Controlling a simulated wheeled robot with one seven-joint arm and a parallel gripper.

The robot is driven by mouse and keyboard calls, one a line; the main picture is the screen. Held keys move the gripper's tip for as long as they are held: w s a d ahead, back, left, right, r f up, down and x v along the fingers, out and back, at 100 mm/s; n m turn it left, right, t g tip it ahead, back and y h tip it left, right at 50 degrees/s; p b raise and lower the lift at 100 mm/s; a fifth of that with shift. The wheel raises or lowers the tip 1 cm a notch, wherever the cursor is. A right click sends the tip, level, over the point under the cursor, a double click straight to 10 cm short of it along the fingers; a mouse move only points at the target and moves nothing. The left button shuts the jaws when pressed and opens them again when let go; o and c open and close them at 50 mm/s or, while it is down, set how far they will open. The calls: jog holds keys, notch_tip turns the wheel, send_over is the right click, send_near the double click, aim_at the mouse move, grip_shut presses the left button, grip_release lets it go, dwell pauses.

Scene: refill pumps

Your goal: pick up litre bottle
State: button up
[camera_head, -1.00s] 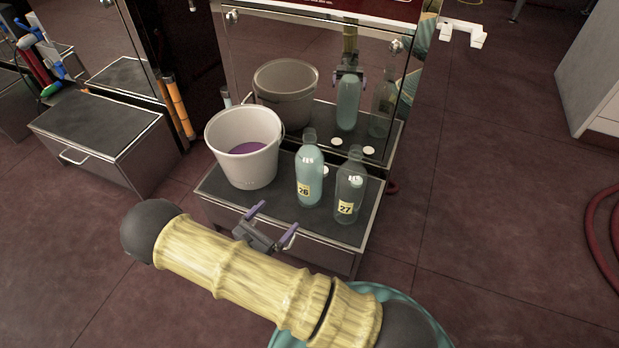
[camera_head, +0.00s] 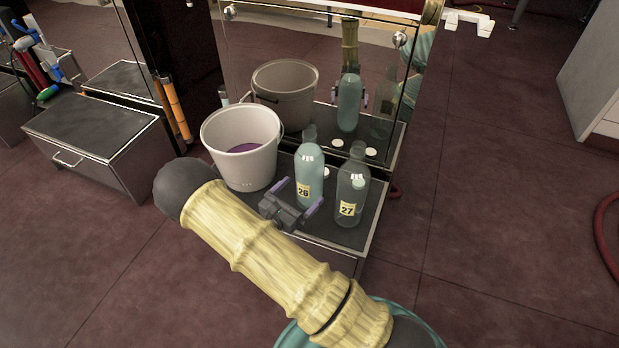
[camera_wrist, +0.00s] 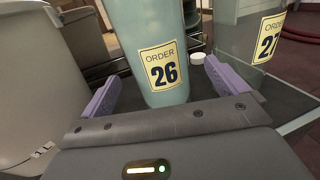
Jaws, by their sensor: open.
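Two litre bottles stand upright on the dark platform (camera_head: 325,232). The bottle labelled 26 (camera_head: 309,172) looks filled with pale blue-green liquid; the bottle labelled 27 (camera_head: 351,192) looks clear and stands to its right. My gripper (camera_head: 297,192) is open and low in front of bottle 26. In the wrist view bottle 26 (camera_wrist: 154,50) stands between and just beyond the purple fingers of my gripper (camera_wrist: 160,88), its label facing me. No contact shows. Part of bottle 27 (camera_wrist: 262,40) shows at the right there, beyond the right finger.
A white bucket (camera_head: 242,165) with purple liquid stands just left of bottle 26; it also fills the left of the wrist view (camera_wrist: 35,90). White caps (camera_head: 371,151) lie behind the bottles. A mirror-like panel (camera_head: 290,50) at the back reflects the scene.

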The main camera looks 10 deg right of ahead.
jog(key=shift+w+d+f+b, duration=0.1)
jog(key=shift+w+d+b, duration=0.15)
jog(key=shift+b, duration=0.25)
jog(key=b+x, duration=0.3)
jog(key=x, duration=0.1)
jog(key=shift+w+d, duration=0.15)
jog(key=shift+w, duration=0.05)
jog(key=c, duration=2)
jog(key=shift+r, duration=0.3)
jog(key=shift+c, duration=0.6)
jog(key=shift+r, duration=0.1)
